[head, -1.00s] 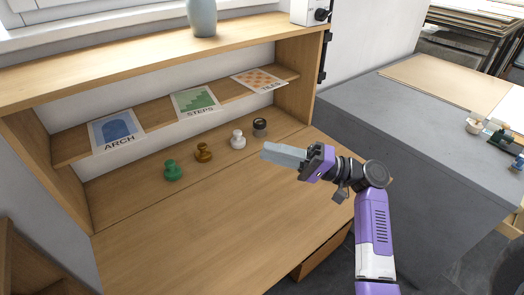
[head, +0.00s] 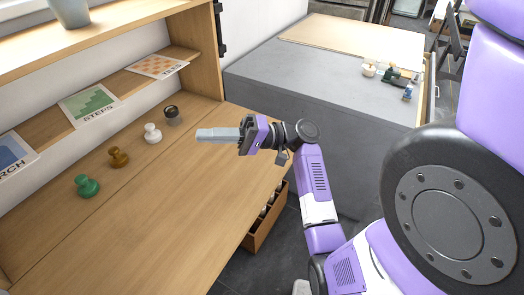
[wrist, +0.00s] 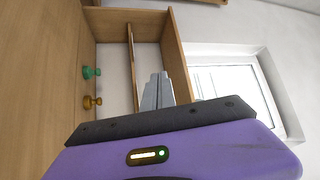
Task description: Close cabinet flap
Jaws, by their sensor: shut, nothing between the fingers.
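The cabinet flap (head: 165,215) is a broad light-wood panel. It lies folded down, roughly level, in front of the open wooden cabinet (head: 207,60), with a seam between them. In the wrist view the flap (wrist: 35,75) fills the left side. My gripper (head: 203,135) is shut and empty, with its grey fingers pointing left above the flap's far right part, near the black-topped stamp. In the wrist view the fingers (wrist: 157,88) point towards the cabinet's shelf. I cannot tell how high they are above the flap.
Inside the cabinet, behind the seam, stand a green stamp (head: 87,186), a brown one (head: 118,157), a white one (head: 152,133) and a black-topped one (head: 172,115). Cards lean above. A grey worktop (head: 330,85) stands right. A wooden drawer (head: 265,220) sits open below the flap.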

